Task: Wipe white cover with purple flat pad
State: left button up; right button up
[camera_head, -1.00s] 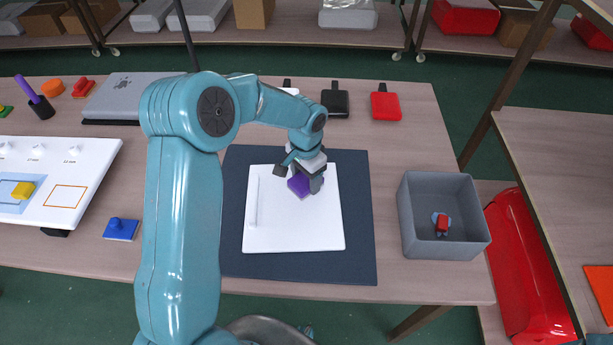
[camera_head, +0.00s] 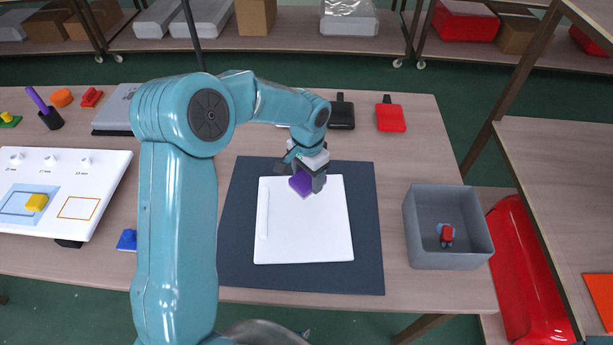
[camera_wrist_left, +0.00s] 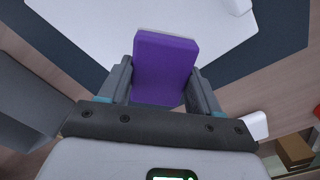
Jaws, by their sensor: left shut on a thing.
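The white cover (camera_head: 310,235) lies flat on a dark mat (camera_head: 366,260) in the middle of the table. It also shows in the left wrist view (camera_wrist_left: 110,25). My left gripper (camera_head: 305,182) is shut on the purple flat pad (camera_head: 300,184), over the far part of the cover. In the left wrist view the purple pad (camera_wrist_left: 165,65) sits between the two fingers. I cannot tell whether the pad touches the cover. A thin raised handle or ridge runs along the cover's left side. My right gripper is not in view.
A grey bin (camera_head: 448,258) with a small red and blue item stands right of the mat. A white board (camera_head: 100,200) with a yellow block (camera_head: 37,202) is at the left. Black (camera_head: 342,113) and red (camera_head: 390,116) items lie at the far edge.

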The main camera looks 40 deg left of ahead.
pick_arm(q)
jog(key=shift+r+p, duration=0.4)
jog(key=shift+r, duration=0.65)
jog(key=shift+s, duration=0.2)
